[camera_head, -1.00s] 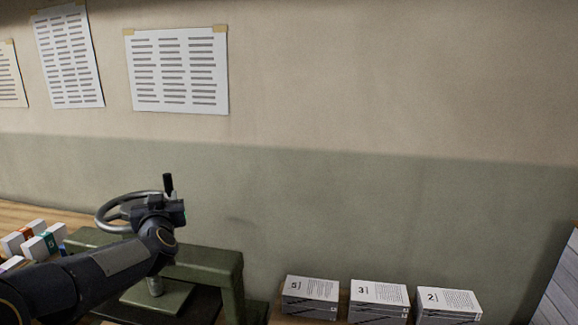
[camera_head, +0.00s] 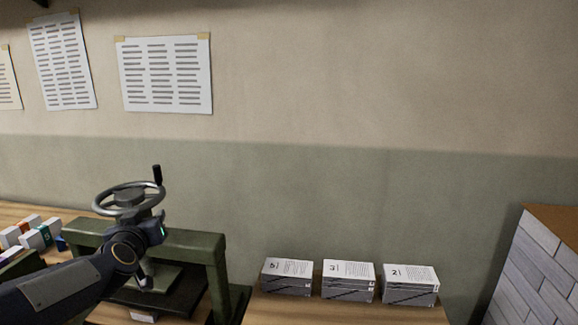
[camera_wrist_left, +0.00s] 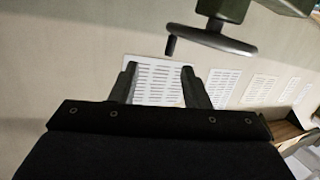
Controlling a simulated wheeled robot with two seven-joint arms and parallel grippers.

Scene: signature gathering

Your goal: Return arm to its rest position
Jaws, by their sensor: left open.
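My left arm comes in from the left in the head view, and its wrist is in front of a green press (camera_head: 185,242) with a grey handwheel (camera_head: 128,198) on top. The gripper's fingers are hidden in the head view. In the left wrist view my left gripper (camera_wrist_left: 158,80) is open, its two fingers apart with nothing between them. Behind the fingers a printed sheet (camera_wrist_left: 157,88) shows on the wall. The handwheel also shows in the left wrist view (camera_wrist_left: 215,40), beyond the fingers and apart from them. My right gripper is not in view.
Three stacks of printed sheets, marked 5 (camera_head: 287,276), 3 (camera_head: 348,280) and 2 (camera_head: 410,284), stand on the wooden table right of the press. Small coloured boxes (camera_head: 35,236) lie at the left. A pale brick-patterned block (camera_head: 535,265) is at the far right.

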